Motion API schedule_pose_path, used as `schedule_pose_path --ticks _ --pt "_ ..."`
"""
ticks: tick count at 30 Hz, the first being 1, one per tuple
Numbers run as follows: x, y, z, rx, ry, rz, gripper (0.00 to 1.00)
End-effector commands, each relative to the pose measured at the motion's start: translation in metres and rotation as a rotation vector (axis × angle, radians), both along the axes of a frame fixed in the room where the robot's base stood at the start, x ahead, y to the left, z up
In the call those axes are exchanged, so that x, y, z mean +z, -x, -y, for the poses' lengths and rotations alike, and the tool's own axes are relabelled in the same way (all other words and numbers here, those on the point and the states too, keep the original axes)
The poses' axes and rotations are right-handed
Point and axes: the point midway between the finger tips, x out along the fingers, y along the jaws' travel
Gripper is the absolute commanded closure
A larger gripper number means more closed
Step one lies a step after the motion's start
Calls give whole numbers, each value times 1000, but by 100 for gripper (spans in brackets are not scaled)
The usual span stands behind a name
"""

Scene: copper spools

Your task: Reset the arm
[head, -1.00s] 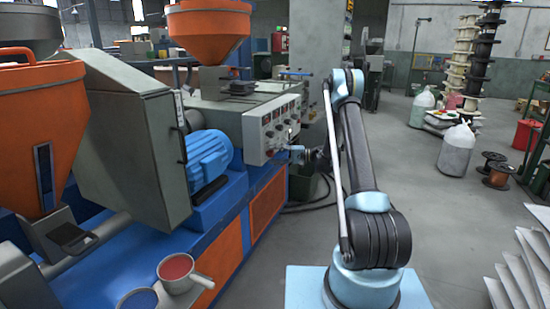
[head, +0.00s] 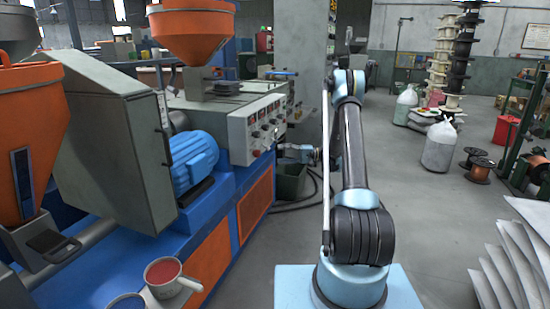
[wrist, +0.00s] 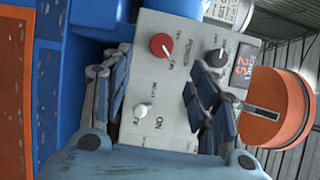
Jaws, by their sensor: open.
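My gripper (wrist: 162,98) is open in the wrist view. Its dark blue fingers stand apart, with nothing seen between them. Behind them is the grey control panel (wrist: 160,75), with a red knob (wrist: 162,46), a black knob (wrist: 217,58), a white switch (wrist: 140,111) marked ON and OFF, and a red lit display (wrist: 242,66). In the head view the control panel (head: 255,131) sits on the blue and orange machine. My gripper (head: 284,150) is small there, near the panel's right side; contact cannot be told. My arm stands bent at the elbow.
The machine with its orange hopper (head: 192,30) fills the left. White bags (head: 439,147), a copper spool (head: 481,168) and stacked spools (head: 460,55) stand at right. Pale curved sheets (head: 515,265) are near right. Floor between is open.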

Motion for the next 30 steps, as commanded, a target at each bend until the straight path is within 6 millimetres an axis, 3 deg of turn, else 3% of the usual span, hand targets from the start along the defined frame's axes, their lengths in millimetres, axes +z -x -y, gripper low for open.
schedule_pose_path --ticks 17,30 --pt "6 2 6 -1 13 -1 46" --pt "73 38 -4 -30 216 -13 46"
